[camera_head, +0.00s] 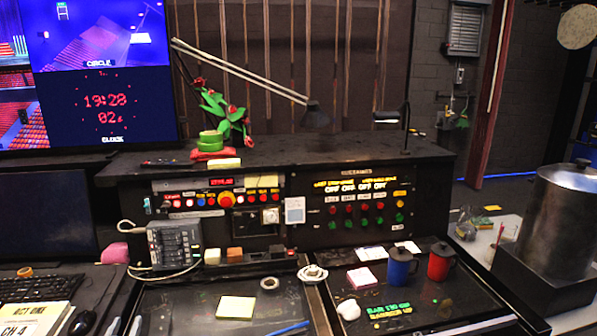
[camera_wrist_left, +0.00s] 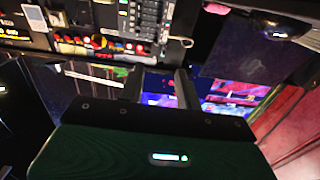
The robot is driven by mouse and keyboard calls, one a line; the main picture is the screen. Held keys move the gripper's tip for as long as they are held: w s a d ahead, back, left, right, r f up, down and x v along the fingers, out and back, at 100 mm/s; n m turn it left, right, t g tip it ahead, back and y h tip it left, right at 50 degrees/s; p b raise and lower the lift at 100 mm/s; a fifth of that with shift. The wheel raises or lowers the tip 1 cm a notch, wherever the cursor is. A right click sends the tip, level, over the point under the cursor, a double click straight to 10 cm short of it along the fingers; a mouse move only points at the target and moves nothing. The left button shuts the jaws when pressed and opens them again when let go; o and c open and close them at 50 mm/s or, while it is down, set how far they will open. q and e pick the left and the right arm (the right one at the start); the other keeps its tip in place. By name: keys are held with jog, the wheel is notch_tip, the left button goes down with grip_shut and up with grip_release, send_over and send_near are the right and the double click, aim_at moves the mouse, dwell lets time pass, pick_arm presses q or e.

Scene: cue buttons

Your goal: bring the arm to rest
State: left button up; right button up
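My left gripper (camera_wrist_left: 160,82) shows in the left wrist view. Its two grey fingers stand apart with nothing between them, and the blue glow of a screen shows through the gap. I cannot make out either gripper in the head view. The cue panel (camera_head: 318,219) in the head view has rows of red cue buttons (camera_head: 348,208) and green cue buttons (camera_head: 363,221) under lit yellow labels. The left wrist view is turned over, with the console at its top; no finger is seen touching a button there.
A red mug (camera_head: 438,265) and a blue mug (camera_head: 398,268) stand on the right desk. A large metal pot (camera_head: 560,215) is at the far right. A desk lamp (camera_head: 314,114) reaches over the console. A yellow note pad (camera_head: 236,308) lies on the front surface.

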pick_arm(q)
jog(key=s+d+f+m+g+h, duration=0.25)
jog(key=s+d+f+g, duration=0.55)
jog(key=s+d+f, duration=0.5)
jog(key=s+d+f+m+g+h, duration=0.1)
jog(key=s+d+g, duration=0.2)
jog(key=s, duration=0.5)
jog(key=s+d+f+m+g+h, duration=0.1)
jog(key=s+d+g, duration=0.2)
jog(key=s, duration=0.5)
notch_tip(320, 180, down, 31)
jog(key=g, duration=0.1)
jog(key=s+a+f+g, duration=0.1)
jog(key=s+a+f, duration=0.1)
jog(key=s+f, duration=1.7)
jog(key=shift+s+a+f+m, duration=0.2)
jog(key=shift+s+a+m, duration=0.15)
jog(key=shift+s, duration=0.15)
